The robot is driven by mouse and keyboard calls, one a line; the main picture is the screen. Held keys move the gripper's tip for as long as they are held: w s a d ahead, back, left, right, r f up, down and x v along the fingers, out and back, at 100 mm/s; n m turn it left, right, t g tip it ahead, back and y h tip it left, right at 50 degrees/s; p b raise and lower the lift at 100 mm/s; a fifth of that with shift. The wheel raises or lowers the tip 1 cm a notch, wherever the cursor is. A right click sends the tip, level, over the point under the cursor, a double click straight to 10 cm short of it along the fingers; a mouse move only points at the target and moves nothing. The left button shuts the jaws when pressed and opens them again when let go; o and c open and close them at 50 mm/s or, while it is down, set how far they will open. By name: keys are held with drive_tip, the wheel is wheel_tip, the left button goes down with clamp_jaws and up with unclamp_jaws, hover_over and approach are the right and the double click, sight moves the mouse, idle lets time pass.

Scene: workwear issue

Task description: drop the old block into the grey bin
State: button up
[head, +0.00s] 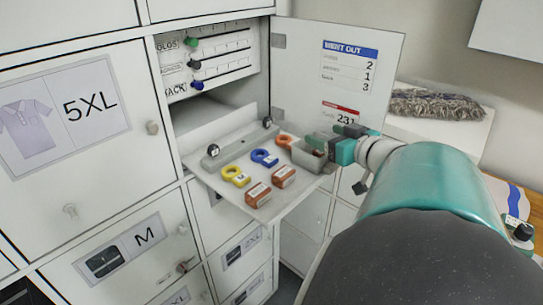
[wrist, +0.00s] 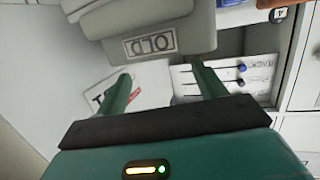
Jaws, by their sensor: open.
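The grey bin (head: 308,158) stands at the right end of the pulled-out shelf. In the wrist view the bin (wrist: 100,27) fills the top, with an upside-down OLD label. My gripper (head: 338,143) is at the bin's right side. In the wrist view my gripper (wrist: 161,72) has its two green fingers spread apart with nothing held between them. Something small and brownish shows in the bin, partly hidden; I cannot tell what. Two orange-brown blocks with pale labels, a front one (head: 258,194) and a rear one (head: 284,177), lie on the shelf. I cannot tell which block is old.
Yellow (head: 236,176) and blue (head: 265,158) ring tags lie on the shelf (head: 228,137). An open door (head: 345,65) with printed notices stands behind the bin. Coloured pegs sit on a board (head: 215,60) inside the compartment. Closed locker doors surround the shelf.

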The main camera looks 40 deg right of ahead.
drive_tip(key=v, duration=1.1)
drive_tip(key=shift+d, duration=0.1)
